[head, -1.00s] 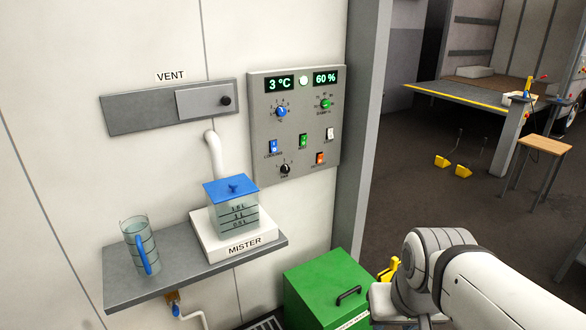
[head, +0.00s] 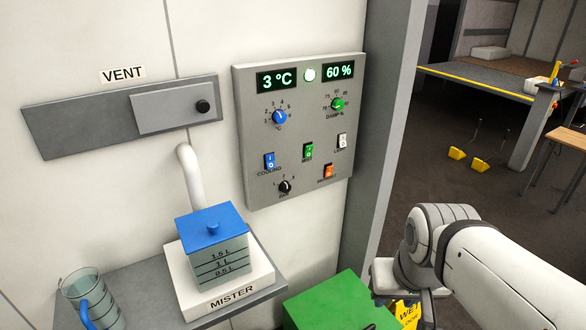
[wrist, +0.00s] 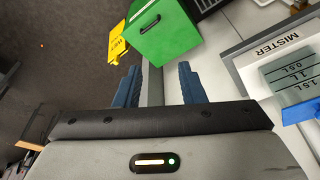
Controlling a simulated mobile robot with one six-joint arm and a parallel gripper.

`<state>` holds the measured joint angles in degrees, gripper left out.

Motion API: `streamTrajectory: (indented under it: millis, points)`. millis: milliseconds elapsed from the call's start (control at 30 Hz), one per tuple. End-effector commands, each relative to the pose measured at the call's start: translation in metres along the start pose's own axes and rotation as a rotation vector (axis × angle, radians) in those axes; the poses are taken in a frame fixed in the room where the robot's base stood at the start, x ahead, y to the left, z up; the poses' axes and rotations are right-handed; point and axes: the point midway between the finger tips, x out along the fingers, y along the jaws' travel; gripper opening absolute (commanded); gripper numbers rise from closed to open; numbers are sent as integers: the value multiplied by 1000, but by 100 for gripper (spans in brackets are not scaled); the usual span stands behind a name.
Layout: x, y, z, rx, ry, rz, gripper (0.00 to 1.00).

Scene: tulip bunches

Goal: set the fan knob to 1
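The fan knob (head: 285,187) is a small black knob at the lower left of the grey control panel (head: 248,140). A few small marks surround it; they and its exact pointer setting are too small to read surely. My gripper (wrist: 158,85) shows in the wrist view with its two blue fingers apart and nothing between them. In the head view my arm is at the lower right, well away from the panel, and the fingers are not clearly seen. The panel is not in the wrist view.
A blue knob (head: 279,117), a green knob (head: 338,104) and several switches share the panel. Below are the mister tank (head: 221,263) and a glass jug (head: 92,300) on a shelf. A green box (head: 342,302) stands on the floor beside a yellow sign (wrist: 118,44).

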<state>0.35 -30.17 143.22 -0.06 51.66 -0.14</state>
Motion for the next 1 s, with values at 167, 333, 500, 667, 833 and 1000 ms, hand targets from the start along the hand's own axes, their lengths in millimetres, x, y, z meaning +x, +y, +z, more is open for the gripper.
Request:
streamTrajectory:
  millis: [167,333,500,667,833,1000]
  points:
    - [0,0,0,0,0,0,36]
    - [4,0,-5,-3,12,4,46]
    - [37,12,-56,-34,143,41,54]
    - [88,4,-152,-128,400,68,54]
    - [140,-28,-249,-253,700,38,54]
    - [191,-86,-315,-396,976,-99,54]
